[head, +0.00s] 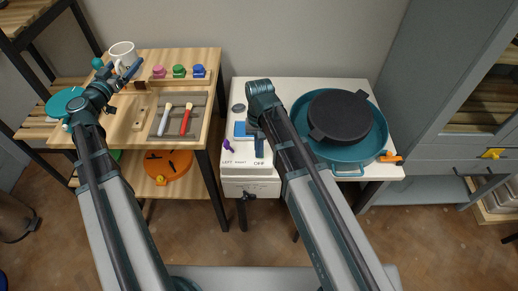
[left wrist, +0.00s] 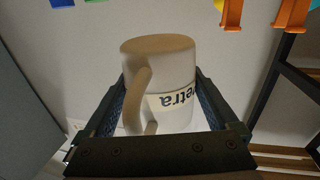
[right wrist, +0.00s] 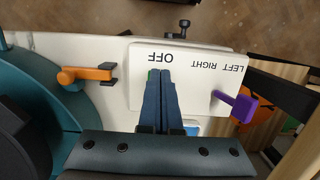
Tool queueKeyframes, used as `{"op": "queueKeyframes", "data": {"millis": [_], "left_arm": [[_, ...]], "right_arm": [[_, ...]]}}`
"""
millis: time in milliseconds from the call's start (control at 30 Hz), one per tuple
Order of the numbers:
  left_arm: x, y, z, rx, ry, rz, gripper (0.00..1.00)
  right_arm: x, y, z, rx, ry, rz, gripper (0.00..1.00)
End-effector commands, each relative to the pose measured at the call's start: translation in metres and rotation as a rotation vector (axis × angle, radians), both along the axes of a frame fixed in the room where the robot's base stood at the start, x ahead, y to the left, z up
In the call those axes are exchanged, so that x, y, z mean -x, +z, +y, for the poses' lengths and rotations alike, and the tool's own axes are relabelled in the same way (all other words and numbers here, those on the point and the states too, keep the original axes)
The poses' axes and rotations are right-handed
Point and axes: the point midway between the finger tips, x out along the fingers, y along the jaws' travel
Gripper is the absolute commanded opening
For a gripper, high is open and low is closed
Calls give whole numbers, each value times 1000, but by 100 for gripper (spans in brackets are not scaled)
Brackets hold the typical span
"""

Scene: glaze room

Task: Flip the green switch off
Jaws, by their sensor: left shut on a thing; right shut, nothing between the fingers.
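A small bit of the green switch (right wrist: 151,75) shows in the right wrist view beside my right fingertips, just below the OFF label on the white panel (right wrist: 200,85). The rest of it is hidden behind the fingers, so its position cannot be told. My right gripper (right wrist: 160,75) is shut and empty, its tips at the switch; whether they touch it is unclear. In the head view it is over the panel (head: 259,148). My left gripper (head: 130,73) is shut on a white mug (head: 122,50) with lettering, which also shows in the left wrist view (left wrist: 160,65).
A purple switch (right wrist: 236,105) sits by the LEFT RIGHT labels. An orange lever (right wrist: 85,74) is on the panel's other side. A teal basin (head: 350,151) with a dark pan (head: 340,115) stands to the right. Brushes and coloured knobs are on the wooden table (head: 208,65).

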Motion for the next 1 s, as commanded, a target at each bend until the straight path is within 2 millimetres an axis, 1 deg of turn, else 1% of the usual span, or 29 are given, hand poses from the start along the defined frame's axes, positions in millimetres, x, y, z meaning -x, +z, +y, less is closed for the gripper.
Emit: {"op": "queueKeyframes", "data": {"millis": [200, 333, 400, 667, 1000], "left_arm": [[0, 1, 0, 1, 0, -1, 18], [0, -6, 0, 1, 0, -1, 18], [0, -3, 0, 1, 0, -1, 18], [0, -2, 0, 1, 0, -1, 18], [0, 3, 0, 1, 0, -1, 18]], "right_arm": [[0, 1, 0, 0, 0, -1, 0], [8, -7, -2, 1, 1, -62, 0], [3, -5, 0, 1, -1, -63, 0], [1, -4, 0, 1, -1, -62, 0], [-12, 1, 0, 1, -1, -61, 0]]}}
